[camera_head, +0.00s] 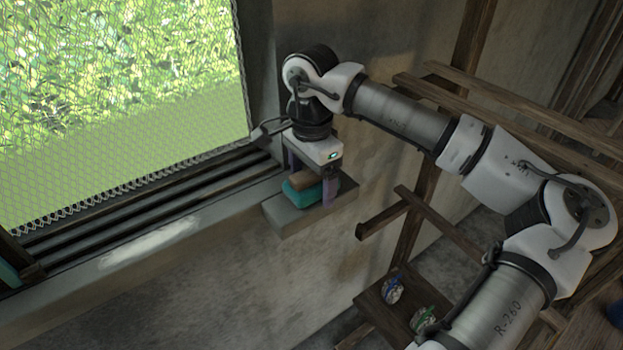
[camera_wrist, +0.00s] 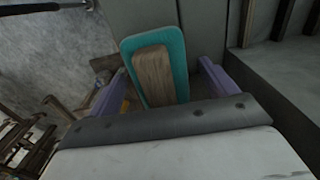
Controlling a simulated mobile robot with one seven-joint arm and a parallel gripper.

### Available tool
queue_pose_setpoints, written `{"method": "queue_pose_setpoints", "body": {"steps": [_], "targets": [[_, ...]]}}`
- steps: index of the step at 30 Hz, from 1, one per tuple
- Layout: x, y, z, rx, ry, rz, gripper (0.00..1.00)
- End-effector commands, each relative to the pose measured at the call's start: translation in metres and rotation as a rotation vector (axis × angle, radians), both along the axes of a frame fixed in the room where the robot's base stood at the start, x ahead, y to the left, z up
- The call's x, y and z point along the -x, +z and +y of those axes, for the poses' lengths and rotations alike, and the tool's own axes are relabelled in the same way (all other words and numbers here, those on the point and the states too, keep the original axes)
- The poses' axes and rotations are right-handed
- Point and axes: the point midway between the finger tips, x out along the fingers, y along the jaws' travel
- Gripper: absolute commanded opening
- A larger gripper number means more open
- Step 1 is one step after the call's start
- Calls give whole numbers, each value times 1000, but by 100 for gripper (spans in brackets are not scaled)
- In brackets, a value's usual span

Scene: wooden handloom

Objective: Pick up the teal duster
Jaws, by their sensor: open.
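The teal duster (camera_head: 301,191) has a wooden back on a teal pad and lies on a small ledge (camera_head: 285,222) at the corner of the window. It also shows in the wrist view (camera_wrist: 126,48), with its wooden back (camera_wrist: 153,76) facing the camera. My gripper (camera_head: 311,185) points down over the duster, with its purple fingers spread. In the wrist view my gripper (camera_wrist: 160,85) has one finger on each side of the duster, with a gap visible at the right. Whether either finger touches it cannot be told. The near end of the duster is hidden behind the gripper body.
A mesh window (camera_head: 120,110) and its grooved sill (camera_head: 150,205) are to the left. The wall (camera_head: 390,75) stands close behind my gripper. Wooden loom beams (camera_head: 440,150) are to the right, and a small wooden tray (camera_head: 372,297) with patterned items is below.

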Motion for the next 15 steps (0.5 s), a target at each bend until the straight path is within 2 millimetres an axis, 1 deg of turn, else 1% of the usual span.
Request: {"method": "queue_pose_setpoints", "body": {"steps": [3, 12, 14, 15], "targets": [[0, 0, 0, 0, 0, 0, 85], [0, 0, 0, 0, 0, 0, 45], [0, 0, 0, 0, 0, 0, 37], [0, 0, 0, 0, 0, 0, 36]]}}
